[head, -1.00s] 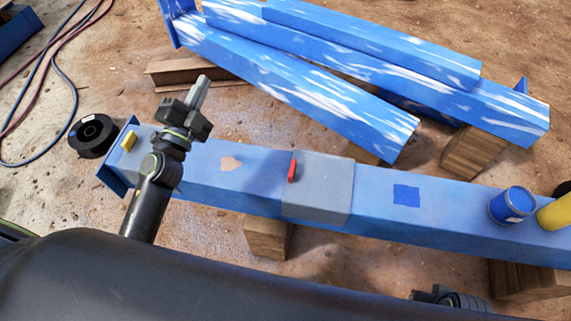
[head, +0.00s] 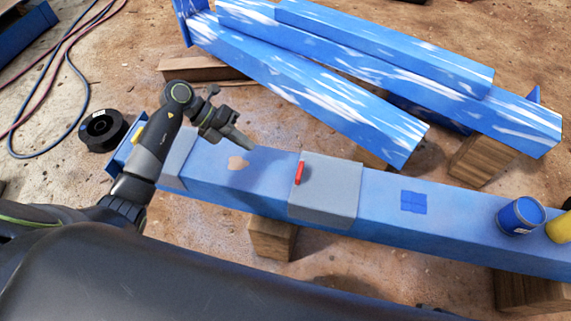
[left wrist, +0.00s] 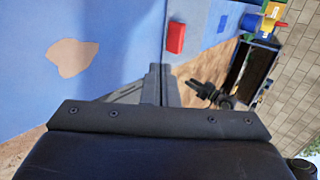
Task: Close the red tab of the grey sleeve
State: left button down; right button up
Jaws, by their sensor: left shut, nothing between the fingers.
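The grey sleeve (head: 330,190) is wrapped over the long blue beam near its middle. Its red tab (head: 299,173) stands up at the sleeve's left edge; it also shows in the left wrist view (left wrist: 175,38). My left gripper (head: 243,143) is shut and empty, left of the red tab and apart from it, above the beam near its far edge. In the left wrist view its shut fingers (left wrist: 160,85) point toward the tab. A dark shape (left wrist: 212,95) in that view looks like my right gripper; its jaws are too unclear to read.
The blue beam (head: 265,165) bears a tan patch (head: 238,162), a blue square (head: 413,202), a blue can (head: 520,215) and a yellow object (head: 560,228). Wooden blocks (head: 272,238) support it. Painted beams (head: 330,100) lie behind. A black spool (head: 103,130) is at left.

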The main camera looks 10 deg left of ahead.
pick_arm(q)
jog(key=x, duration=0.3)
jog(key=b+x, duration=0.1)
jog(key=x, duration=0.6)
jog(key=shift+s+d+f, duration=0.1)
jog(key=shift+s+f, duration=0.15)
jog(key=shift+d+r, duration=0.15)
jog(key=shift+d, duration=1.6)
pick_arm(e)
jog(key=shift+w+a+r+t, duration=0.2)
jog(key=shift+w+r+t, duration=0.25)
jog(key=shift+r, duration=0.1)
